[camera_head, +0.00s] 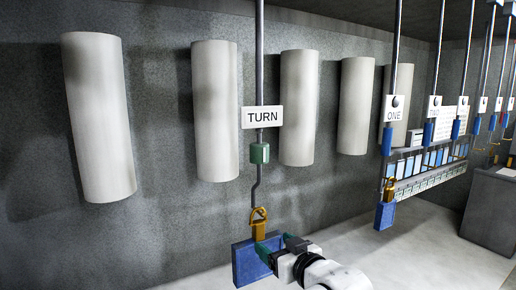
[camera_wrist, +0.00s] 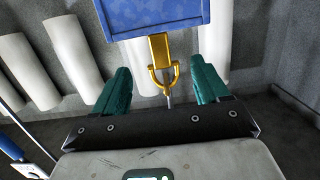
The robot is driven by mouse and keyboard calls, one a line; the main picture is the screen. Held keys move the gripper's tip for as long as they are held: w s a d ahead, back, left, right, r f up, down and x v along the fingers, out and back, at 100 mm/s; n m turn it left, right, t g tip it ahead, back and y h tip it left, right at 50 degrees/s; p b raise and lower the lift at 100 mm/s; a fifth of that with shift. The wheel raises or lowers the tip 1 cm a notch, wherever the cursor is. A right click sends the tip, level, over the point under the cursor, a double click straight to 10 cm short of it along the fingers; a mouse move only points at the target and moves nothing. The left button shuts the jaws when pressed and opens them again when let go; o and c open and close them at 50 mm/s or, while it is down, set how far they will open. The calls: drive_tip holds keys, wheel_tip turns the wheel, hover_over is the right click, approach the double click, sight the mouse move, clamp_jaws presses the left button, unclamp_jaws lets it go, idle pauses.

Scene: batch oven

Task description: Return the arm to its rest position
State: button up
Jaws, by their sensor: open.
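My gripper (camera_head: 281,247) is at the bottom centre of the head view, at the blue block (camera_head: 243,266) that hangs below the rod marked TURN (camera_head: 262,117). In the wrist view my gripper (camera_wrist: 166,85) shows two green fingers spread apart. A gold shackle (camera_wrist: 162,75) lies between them, with clear gaps on both sides. The blue block (camera_wrist: 155,15) is joined to the shackle beyond the fingertips. In the head view the gold shackle (camera_head: 259,226) hangs on the rod's hooked lower end. A green sleeve (camera_head: 259,153) sits higher on the rod.
Several white cylinders (camera_head: 98,117) line the grey wall. A rod marked ONE (camera_head: 394,109) hangs to the right with a blue weight (camera_head: 385,214). More labelled rods and a long rack (camera_head: 430,175) stand farther right. Open floor (camera_head: 420,250) shows at the lower right.

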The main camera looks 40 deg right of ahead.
drive_tip(key=shift+v, duration=1.8)
drive_tip(key=s+a+f+g+y, duration=0.1)
drive_tip(key=s+a+f+g, duration=0.15)
drive_tip(key=f, duration=0.45)
drive_tip(key=s+a+f+n+g+y+b, duration=0.1)
drive_tip(key=s+a+f+g, duration=0.2)
drive_tip(key=f, duration=0.5)
drive_tip(key=s+a+f+g+y, duration=0.1)
drive_tip(key=s+a+f+g, duration=0.2)
drive_tip(key=f, duration=0.4)
drive_tip(key=s+a+f+g, duration=0.3)
drive_tip(key=s+f, duration=0.2)
drive_tip(key=s, duration=0.3)
drive_tip(key=s+a+f+n+g+y+b, duration=0.1)
drive_tip(key=s+a+f+g, duration=0.2)
drive_tip(key=s+f, duration=0.3)
drive_tip(key=s, duration=0.3)
drive_tip(key=shift+f, duration=0.25)
drive_tip(key=shift+a, duration=0.1)
